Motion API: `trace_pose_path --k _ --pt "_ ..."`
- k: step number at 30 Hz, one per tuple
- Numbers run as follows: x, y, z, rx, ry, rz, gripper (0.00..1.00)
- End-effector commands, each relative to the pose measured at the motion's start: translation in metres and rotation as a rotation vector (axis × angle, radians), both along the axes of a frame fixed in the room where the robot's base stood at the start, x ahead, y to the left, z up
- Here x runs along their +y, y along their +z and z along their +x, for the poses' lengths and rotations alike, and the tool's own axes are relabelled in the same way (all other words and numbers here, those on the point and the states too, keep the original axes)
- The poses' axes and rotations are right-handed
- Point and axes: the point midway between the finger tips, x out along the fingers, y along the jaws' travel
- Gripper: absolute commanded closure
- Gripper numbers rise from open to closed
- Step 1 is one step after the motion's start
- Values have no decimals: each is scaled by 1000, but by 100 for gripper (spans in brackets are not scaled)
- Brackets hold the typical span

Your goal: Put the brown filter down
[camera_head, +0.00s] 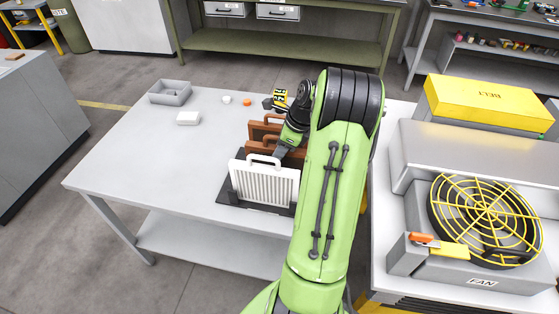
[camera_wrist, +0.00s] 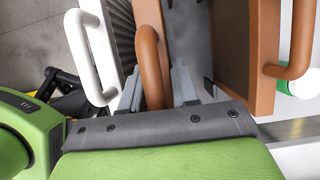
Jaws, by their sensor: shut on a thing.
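My gripper (camera_wrist: 168,88) is shut on the handle of a brown filter (camera_wrist: 152,50). In the head view the held brown filter (camera_head: 293,160) is mostly hidden behind the white filter and my arm. It stands about upright over the black rack (camera_head: 228,194); its lower edge is hidden, so I cannot tell whether it is seated. The white ribbed filter (camera_head: 264,184) stands in the front of the rack, and its handle shows at the left of the wrist view. A second brown filter (camera_head: 257,130) stands behind, also at right in the wrist view (camera_wrist: 262,70).
The rack is on a grey table (camera_head: 150,165). The table's left side is clear. A caged fan (camera_head: 487,220) and yellow box (camera_head: 487,102) are at right.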

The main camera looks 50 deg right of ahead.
Motion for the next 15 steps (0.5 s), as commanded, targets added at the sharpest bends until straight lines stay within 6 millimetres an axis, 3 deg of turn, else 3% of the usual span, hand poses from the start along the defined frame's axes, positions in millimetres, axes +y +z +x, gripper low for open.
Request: trace_pose_path --k 1,3,12,13,15 --pt "1 -15 0 2 1 4 100" --pt "0 -23 0 2 0 2 100" --pt "0 -23 0 1 -1 1 100" --pt "0 -23 0 1 -1 1 66" --pt "0 -23 0 1 -1 1 55"
